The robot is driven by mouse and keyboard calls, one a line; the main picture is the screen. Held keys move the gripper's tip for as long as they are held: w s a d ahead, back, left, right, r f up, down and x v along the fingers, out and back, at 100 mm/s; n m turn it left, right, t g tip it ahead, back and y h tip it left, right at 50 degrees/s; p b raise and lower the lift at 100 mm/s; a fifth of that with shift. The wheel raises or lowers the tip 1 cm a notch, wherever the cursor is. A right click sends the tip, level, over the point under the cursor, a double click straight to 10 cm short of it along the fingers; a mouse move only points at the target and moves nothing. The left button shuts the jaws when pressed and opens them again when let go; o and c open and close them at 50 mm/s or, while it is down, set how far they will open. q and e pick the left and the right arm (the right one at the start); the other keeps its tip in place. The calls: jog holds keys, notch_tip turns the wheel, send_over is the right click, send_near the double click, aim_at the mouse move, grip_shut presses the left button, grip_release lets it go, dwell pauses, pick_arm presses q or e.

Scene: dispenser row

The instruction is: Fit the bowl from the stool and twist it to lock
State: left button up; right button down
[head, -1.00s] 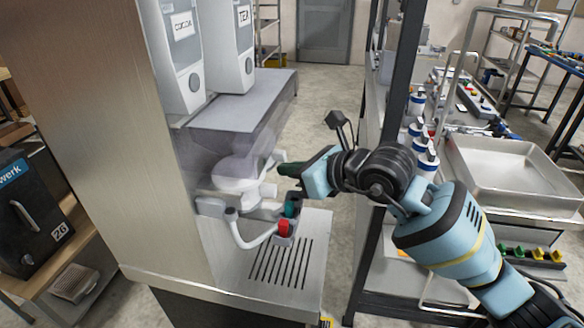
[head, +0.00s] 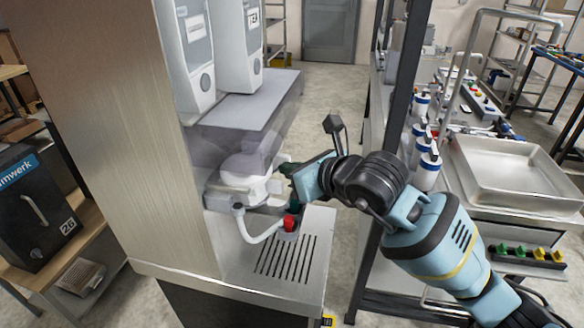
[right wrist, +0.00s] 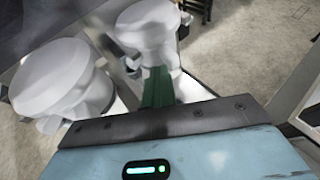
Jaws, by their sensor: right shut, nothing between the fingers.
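A pale mixing bowl (head: 245,172) with a smoky see-through upper part sits on the front of the steel dispenser, above the slotted drip tray (head: 262,285). I cannot tell from here whether it is locked. My right gripper (head: 290,171) is shut and empty, close against the bowl's right side; I cannot tell whether it touches. In the right wrist view, its dark green fingers (right wrist: 158,88) point between two white rounded bodies, a left one (right wrist: 62,76) and a farther one (right wrist: 146,32). The stool cannot be made out. My left gripper is out of view.
A white curved arm with a red-tipped end (head: 290,222) stands below my right gripper. A cocoa canister (head: 187,60) and a tea canister (head: 236,45) are behind. A dark-framed shelf with white bottles (head: 427,168) and a metal basin (head: 512,178) stand at right.

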jog(key=c, duration=2.1)
grip_release()
jog(key=shift+c, duration=0.2)
jog(key=o, duration=0.4)
jog(key=shift+f, duration=0.1)
jog(key=shift+o, duration=0.2)
jog(key=v, duration=0.8)
